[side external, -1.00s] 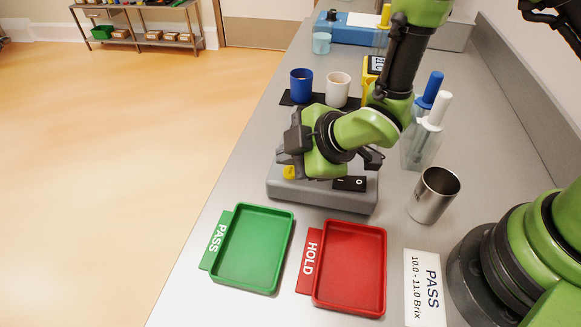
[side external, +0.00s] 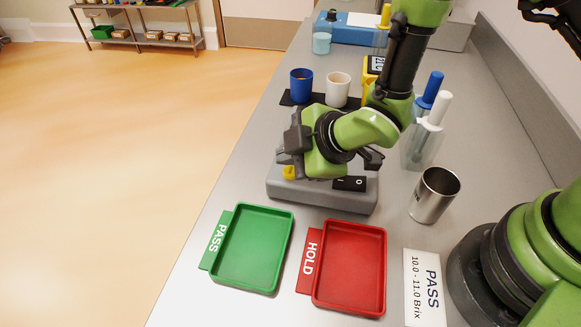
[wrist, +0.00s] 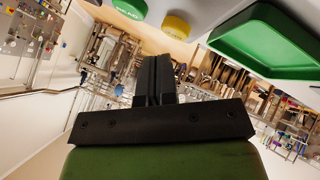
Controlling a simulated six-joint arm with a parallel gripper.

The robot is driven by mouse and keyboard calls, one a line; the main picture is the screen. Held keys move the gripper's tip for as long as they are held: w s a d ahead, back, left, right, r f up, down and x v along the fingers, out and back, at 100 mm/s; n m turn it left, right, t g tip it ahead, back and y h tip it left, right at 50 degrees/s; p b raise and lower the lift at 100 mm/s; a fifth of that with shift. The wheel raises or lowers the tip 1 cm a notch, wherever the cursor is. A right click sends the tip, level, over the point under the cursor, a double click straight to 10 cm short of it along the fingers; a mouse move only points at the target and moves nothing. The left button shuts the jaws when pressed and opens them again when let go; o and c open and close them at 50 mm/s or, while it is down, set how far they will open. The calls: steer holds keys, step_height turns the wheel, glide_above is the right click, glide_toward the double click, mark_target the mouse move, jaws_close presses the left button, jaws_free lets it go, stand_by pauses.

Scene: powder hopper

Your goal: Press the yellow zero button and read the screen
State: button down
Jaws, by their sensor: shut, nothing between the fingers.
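The yellow button (side external: 289,172) sits on the left end of a grey device (side external: 320,194) on the counter. It also shows at the top of the wrist view (wrist: 177,27), beside a green button (wrist: 130,8) with unreadable lettering. My gripper (side external: 284,158) is shut and empty, low over the device's left end near the yellow button. In the wrist view its fingers (wrist: 155,62) are together, apart from the button in the picture; contact is unclear. A small screen (side external: 377,65) on a yellow unit stands behind my arm, partly hidden, its characters too small to read.
A green PASS tray (side external: 289,222) and a red HOLD tray (side external: 381,255) lie in front. A metal cup (side external: 430,198) and a clear holder (side external: 420,152) stand right. A blue cup (side external: 301,84) and a white cup (side external: 337,90) stand behind.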

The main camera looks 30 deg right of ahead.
mark_target(291, 173)
steer(key=shift+f, duration=0.4)
steer(key=shift+f, duration=0.4)
stand_by(0.5)
steer(key=shift+r, duration=0.8)
steer(key=shift+r, duration=0.15)
steer(key=shift+r, duration=2.4)
